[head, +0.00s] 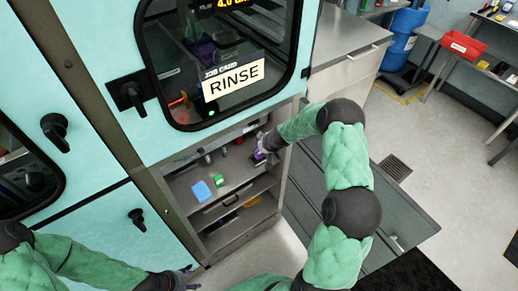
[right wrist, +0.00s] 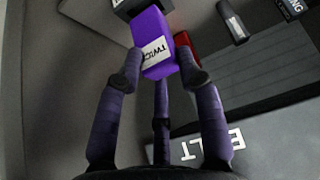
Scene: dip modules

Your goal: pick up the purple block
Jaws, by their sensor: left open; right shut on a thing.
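The purple block (right wrist: 152,38) has a white label and sits between the fingers of my right gripper (right wrist: 160,78) in the right wrist view. The fingers are shut on it. In the head view my right gripper (head: 262,150) reaches into the open cabinet compartment under the window, near its right side, and the purple block there is small and mostly hidden. My left gripper (head: 186,279) is at the bottom of the head view, outside the cabinet, open and away from the block.
On the cabinet shelf (head: 235,180) are a blue block (head: 201,191) and a green block (head: 219,181). A red thing (right wrist: 186,46) is just behind the purple block in the right wrist view. The teal cabinet front carries a RINSE sign (head: 233,81). A red bin (head: 463,45) stands far right.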

